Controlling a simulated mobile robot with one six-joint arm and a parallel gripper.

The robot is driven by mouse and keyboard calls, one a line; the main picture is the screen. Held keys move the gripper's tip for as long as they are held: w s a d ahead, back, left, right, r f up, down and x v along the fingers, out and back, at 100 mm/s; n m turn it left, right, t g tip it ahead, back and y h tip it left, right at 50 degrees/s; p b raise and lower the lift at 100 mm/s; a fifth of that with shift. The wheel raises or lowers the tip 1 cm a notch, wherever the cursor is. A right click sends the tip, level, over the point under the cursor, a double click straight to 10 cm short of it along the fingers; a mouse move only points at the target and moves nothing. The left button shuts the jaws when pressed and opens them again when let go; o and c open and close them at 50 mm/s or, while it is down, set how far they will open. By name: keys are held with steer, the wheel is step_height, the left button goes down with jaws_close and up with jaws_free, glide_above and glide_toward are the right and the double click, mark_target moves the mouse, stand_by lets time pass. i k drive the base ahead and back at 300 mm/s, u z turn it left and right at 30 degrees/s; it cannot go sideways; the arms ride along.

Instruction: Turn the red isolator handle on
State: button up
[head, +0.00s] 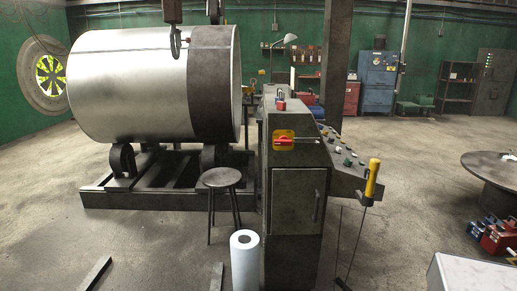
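The red isolator handle (283,141) sits on a yellow plate (284,132) on the near end of a dark grey control console (293,240). The handle lies roughly horizontal, its red part reaching to the right across the plate and slightly past it. Any on and off marks are too small to read. My gripper is not in view, and nothing touches the handle.
A stool (221,180) and a white paper roll (244,258) stand left of the console. A yellow-handled lever (372,180) sticks up at its right. A large metal drum (130,85) rests on a frame behind.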

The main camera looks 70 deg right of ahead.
mark_target(283, 141)
steer(key=z, duration=0.7)
steer(key=k, duration=0.1)
steer(key=u, duration=0.85)
steer(key=i, duration=0.85)
steer(key=z, duration=4.7)
steer(key=i, duration=0.1)
steer(key=u, duration=3.55)
